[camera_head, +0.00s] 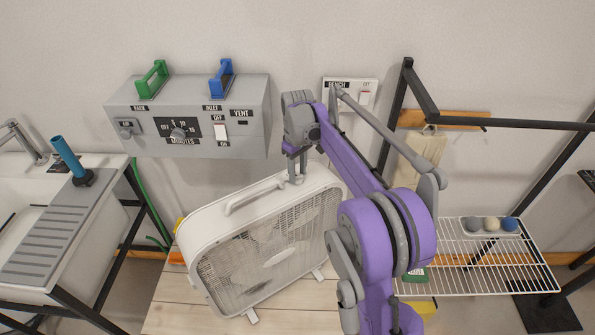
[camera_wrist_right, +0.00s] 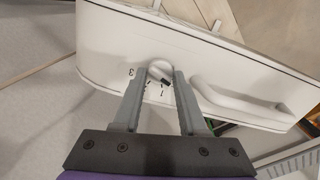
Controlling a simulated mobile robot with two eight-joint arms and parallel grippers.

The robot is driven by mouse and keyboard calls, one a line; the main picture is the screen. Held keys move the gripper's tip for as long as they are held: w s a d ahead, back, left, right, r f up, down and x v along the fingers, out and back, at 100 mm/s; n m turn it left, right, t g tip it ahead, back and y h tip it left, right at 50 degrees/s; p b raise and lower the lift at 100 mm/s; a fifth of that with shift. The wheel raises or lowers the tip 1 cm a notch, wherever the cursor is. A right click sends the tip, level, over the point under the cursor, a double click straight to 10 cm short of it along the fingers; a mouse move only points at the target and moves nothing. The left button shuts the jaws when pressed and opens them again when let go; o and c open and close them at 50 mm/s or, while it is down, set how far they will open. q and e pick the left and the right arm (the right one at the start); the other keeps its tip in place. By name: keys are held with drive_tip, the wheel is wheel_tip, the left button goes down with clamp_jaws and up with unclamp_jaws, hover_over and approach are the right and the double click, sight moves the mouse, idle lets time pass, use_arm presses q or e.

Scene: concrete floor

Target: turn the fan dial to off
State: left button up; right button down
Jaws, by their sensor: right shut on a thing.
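The white box fan (camera_head: 262,240) stands on a light wooden table top, with its handle and dial on its upper face. The fan's white top also fills the upper part of the right wrist view (camera_wrist_right: 110,45). The round white fan dial (camera_wrist_right: 159,69) has a dark pointer mark and printed marks, including a 3 and a 1, beside it. My right gripper (camera_head: 297,180) points down at the fan's top. In the right wrist view its two fingers (camera_wrist_right: 161,73) are closed on the dial's sides. The dial is hidden in the head view. My left gripper is not in view.
The fan's handle (camera_wrist_right: 238,103) rises close beside my right gripper. A grey control box (camera_head: 190,115) with handles, a knob and a switch is on the wall behind. A wire rack (camera_head: 480,270) with several small balls is at right, a sink (camera_head: 40,195) at left.

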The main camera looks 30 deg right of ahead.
sight(297, 175)
drive_tip(key=shift+c, duration=2.2)
unclamp_jaws()
wheel_tip(297, 175, up, 11)
drive_tip(key=shift+p, duration=0.4)
drive_tip(key=shift+a, duration=0.1)
